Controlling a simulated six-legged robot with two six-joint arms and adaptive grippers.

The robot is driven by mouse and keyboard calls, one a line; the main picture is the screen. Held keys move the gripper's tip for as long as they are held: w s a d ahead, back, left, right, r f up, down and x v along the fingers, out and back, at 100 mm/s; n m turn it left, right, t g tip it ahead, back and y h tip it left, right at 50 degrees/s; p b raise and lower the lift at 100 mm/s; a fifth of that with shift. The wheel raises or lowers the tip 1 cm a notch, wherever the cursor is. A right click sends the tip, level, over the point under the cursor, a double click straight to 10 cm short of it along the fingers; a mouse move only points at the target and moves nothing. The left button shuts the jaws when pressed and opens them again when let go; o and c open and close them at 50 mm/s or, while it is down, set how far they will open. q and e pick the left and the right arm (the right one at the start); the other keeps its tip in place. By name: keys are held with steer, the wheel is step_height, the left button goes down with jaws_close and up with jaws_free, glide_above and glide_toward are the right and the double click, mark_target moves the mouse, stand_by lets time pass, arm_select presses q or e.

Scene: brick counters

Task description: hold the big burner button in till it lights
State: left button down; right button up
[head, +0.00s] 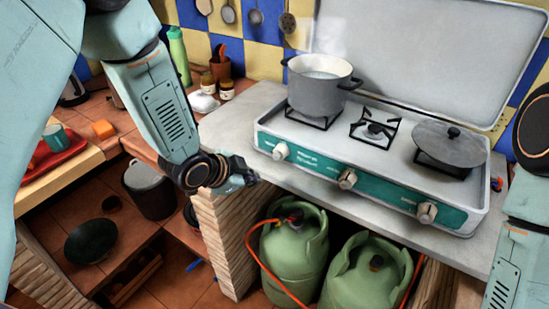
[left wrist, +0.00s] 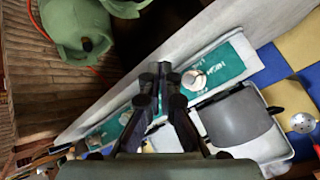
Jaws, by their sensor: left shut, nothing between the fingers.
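The white stove (head: 375,210) has a teal front panel with three knobs: a left knob (head: 281,150), a middle knob (head: 347,178) and a right knob (head: 427,212). I cannot tell from the frames which one is the big burner button. A grey pot (head: 320,92) stands on the left burner, and no flame shows there. My left gripper (head: 250,178) is shut and empty, in front of the counter edge, below and left of the left knob and apart from it. In the left wrist view the shut fingertips (left wrist: 163,68) appear beside a knob (left wrist: 194,79). My right gripper is out of view.
The middle burner (head: 374,132) is bare. Green gas bottles (head: 295,245) with orange hoses stand under the counter. A brick pillar (head: 228,235) is below my left gripper. The raised stove lid (head: 430,45) stands behind.

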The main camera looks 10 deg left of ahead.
mark_target(277, 156)
arm_select(q)
steer(key=w, duration=0.1)
steer(key=w+d, duration=0.1)
steer(key=w, duration=0.1)
steer(key=w+d, duration=0.1)
steer(key=w, duration=0.1)
steer(key=shift+w+d+p, duration=0.1)
steer(key=shift+w+p, duration=0.15)
steer(key=shift+p, duration=0.1)
steer(key=shift+r, duration=0.1)
steer(key=shift+w, duration=0.1)
stand_by(0.4)
stand_by(0.5)
